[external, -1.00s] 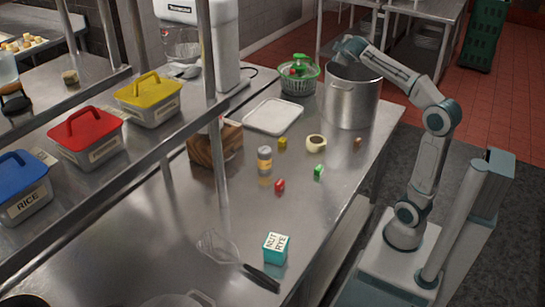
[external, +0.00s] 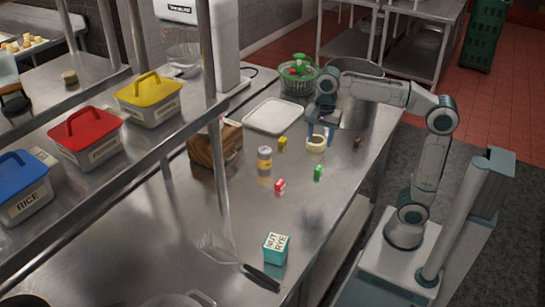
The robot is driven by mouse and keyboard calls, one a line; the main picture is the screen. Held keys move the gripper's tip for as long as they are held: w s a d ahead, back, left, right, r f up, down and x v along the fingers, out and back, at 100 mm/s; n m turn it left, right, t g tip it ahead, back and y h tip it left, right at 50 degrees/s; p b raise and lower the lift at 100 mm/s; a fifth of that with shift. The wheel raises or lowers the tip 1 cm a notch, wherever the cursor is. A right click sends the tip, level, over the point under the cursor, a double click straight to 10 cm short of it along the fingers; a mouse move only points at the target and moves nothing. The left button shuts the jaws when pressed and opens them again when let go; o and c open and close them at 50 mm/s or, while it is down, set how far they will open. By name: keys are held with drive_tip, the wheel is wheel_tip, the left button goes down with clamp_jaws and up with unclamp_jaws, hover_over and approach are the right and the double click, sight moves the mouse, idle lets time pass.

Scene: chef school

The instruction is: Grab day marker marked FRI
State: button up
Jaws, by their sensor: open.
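Several small coloured blocks stand on the steel counter: a red one (external: 280,185), a green one (external: 318,173), a yellow one (external: 283,143) and a brown one (external: 358,142). They may be the day markers. The red one shows a pale face, but no FRI lettering is readable on any of them. My gripper (external: 321,136) points down with its fingers apart, at the cream tape roll (external: 316,145), partly in front of it in the picture. I cannot tell whether they touch. Nothing shows held between the fingers.
A large steel pot (external: 362,105) stands behind my arm, beside a green colander (external: 298,80). A white tray (external: 273,116), a small jar (external: 265,160) and a teal NUT RYE box (external: 276,248) are on the counter (external: 180,230). Shelf posts rise at left.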

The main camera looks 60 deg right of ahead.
drive_tip(key=d+m, duration=0.1)
drive_tip(key=b, duration=0.2)
hover_over(319, 167)
drive_tip(key=a, duration=0.1)
drive_tip(key=f, duration=0.8)
drive_tip(key=shift+w+a+f, duration=0.1)
drive_tip(key=shift+w+f, duration=0.1)
drive_tip(key=shift+f, duration=0.2)
drive_tip(key=f, duration=0.2)
drive_tip(key=d+f+b, duration=0.1)
drive_tip(key=f, duration=0.1)
drive_tip(key=shift+s+f, duration=0.1)
drive_tip(key=shift+s, duration=0.15)
drive_tip(key=shift+f, duration=0.5)
drive_tip(key=c, duration=1.1)
